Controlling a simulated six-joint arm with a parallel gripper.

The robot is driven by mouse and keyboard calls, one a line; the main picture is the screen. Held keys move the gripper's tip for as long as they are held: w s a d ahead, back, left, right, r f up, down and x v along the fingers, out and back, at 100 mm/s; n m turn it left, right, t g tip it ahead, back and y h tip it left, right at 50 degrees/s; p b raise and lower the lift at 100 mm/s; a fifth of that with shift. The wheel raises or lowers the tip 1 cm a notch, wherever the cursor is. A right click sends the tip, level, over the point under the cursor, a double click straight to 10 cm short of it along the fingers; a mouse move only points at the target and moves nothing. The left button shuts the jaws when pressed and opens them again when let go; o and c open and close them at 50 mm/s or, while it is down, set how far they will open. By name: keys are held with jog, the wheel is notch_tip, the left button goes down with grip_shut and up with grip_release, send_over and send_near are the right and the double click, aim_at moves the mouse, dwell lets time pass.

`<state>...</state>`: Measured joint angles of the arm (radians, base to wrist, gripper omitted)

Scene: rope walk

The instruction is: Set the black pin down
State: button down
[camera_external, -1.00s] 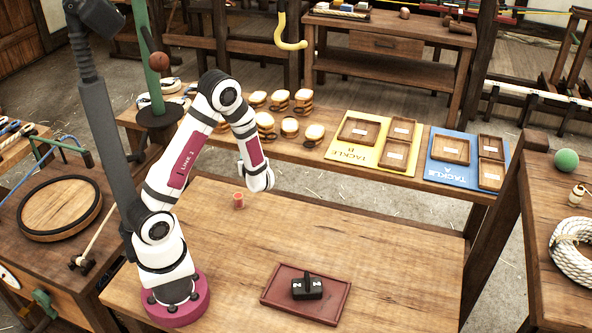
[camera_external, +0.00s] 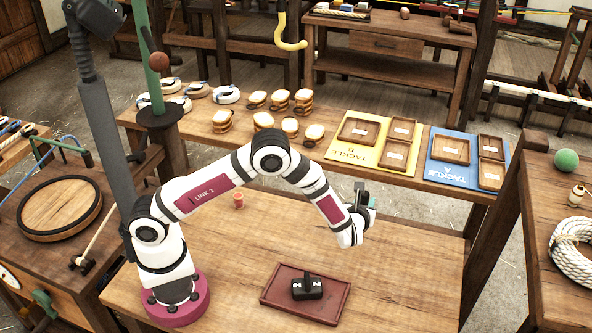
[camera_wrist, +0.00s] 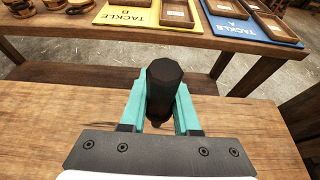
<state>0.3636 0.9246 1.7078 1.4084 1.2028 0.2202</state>
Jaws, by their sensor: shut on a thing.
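The black pin (camera_wrist: 163,82) is a dark, faceted piece in the wrist view. The teal fingers of my gripper (camera_wrist: 161,108) stand on both sides of it and are shut on it. In the external view my gripper (camera_external: 368,203) is at the end of the outstretched arm, above the right rear part of the wooden workbench (camera_external: 400,270). The pin is hard to make out there. In the wrist view, bare wood shows around the pin, and its lower end is hidden by the fingers.
A dark red tray (camera_external: 272,294) holding a black block marked 2 (camera_external: 307,288) sits at the bench front. A small orange spool (camera_external: 238,200) stands at the left rear. Behind are a yellow TACKLE B board (camera_external: 345,153) and a blue TACKLE A board (camera_external: 455,177). The bench's right side is clear.

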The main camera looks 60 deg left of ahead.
jog(key=a+f, duration=0.1)
jog(key=w+a+f, duration=0.1)
jog(key=a, duration=0.1)
jog(key=w+a+f, duration=0.1)
jog(key=a, duration=0.1)
jog(key=shift+w+a+f, duration=0.2)
jog(key=shift+w+f, duration=0.05)
notch_tip(320, 180, down, 4)
jog(key=shift+w+a+f, duration=0.1)
jog(key=shift+f, duration=0.1)
jog(key=c, duration=0.6)
grip_release()
jog(key=shift+c, duration=0.2)
